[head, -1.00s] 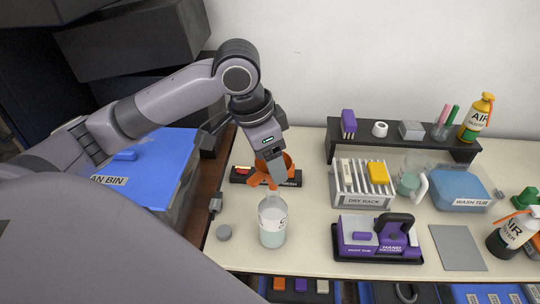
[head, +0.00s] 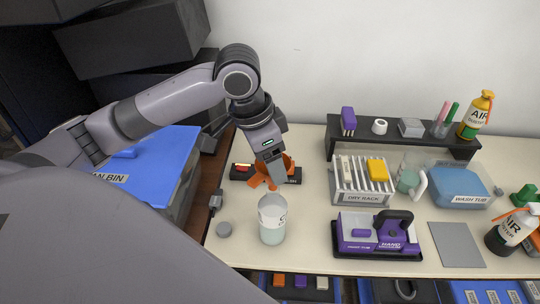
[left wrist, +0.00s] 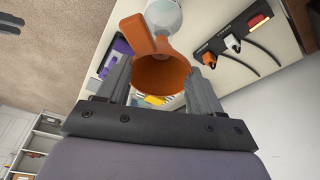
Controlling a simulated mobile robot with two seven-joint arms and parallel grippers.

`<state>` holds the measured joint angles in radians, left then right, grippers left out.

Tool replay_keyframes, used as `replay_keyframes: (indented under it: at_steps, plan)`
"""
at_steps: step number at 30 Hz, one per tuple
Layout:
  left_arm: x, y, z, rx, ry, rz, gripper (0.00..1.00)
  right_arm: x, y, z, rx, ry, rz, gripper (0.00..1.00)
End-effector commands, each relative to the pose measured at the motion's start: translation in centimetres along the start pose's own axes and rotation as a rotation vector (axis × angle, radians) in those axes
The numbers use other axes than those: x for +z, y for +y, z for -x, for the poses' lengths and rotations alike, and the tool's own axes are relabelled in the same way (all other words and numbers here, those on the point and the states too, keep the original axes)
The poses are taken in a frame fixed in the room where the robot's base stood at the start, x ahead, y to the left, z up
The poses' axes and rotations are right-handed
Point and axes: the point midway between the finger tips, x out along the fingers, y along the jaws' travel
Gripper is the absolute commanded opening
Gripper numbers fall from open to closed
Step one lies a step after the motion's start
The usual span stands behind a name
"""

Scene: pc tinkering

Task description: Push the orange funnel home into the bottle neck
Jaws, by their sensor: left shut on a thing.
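My left gripper (head: 272,176) is shut on the orange funnel (head: 257,181). My right gripper is not in view.
A grey round cap (head: 224,229) lies left of the bottle. The purple hand vacuum (head: 372,232) and dry rack (head: 361,197) stand to the right. The blue-lidded bin (head: 150,165) is left of the bench.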

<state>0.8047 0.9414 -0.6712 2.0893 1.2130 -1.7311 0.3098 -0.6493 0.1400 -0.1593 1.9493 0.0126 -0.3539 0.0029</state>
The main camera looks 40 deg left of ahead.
Motion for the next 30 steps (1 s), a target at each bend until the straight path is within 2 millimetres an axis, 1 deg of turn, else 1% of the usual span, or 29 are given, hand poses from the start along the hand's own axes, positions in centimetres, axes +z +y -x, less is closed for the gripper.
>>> replay_keyframes:
  at_steps: [30]
  plan:
    - [0.6, 0.0, -2.2, -0.001, 0.001, 0.001, 0.02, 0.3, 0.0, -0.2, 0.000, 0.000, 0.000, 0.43]
